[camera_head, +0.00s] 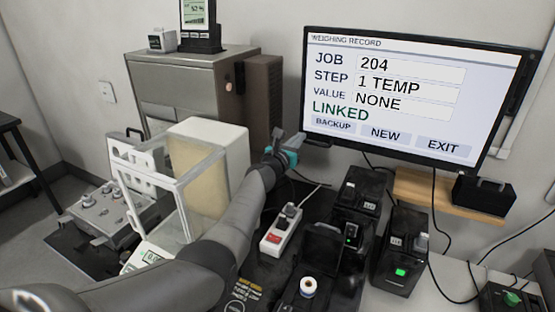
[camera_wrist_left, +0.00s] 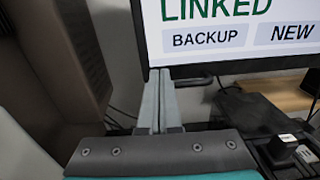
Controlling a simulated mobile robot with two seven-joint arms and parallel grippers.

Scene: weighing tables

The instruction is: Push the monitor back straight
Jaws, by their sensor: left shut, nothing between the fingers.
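The monitor (camera_head: 410,135) is a black-framed screen reading "WEIGHING RECORD" with "LINKED" in green. It looks angled in the head view, with its right side larger than its left. Its lower left part also fills the top of the left wrist view (camera_wrist_left: 250,60). My left gripper (camera_head: 300,139) reaches up to the monitor's lower left corner. Its fingers are shut together and empty. In the left wrist view the fingertips (camera_wrist_left: 158,76) overlap the left end of the bottom bezel; I cannot tell whether they touch it. My right gripper is out of view.
A clear-sided balance enclosure (camera_head: 165,200) stands left of my forearm. A grey cabinet (camera_head: 175,90) stands behind it. Several black devices and a white power strip (camera_head: 281,230) crowd the table below the monitor. A wooden shelf (camera_head: 425,190) and hanging cables are under the screen.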

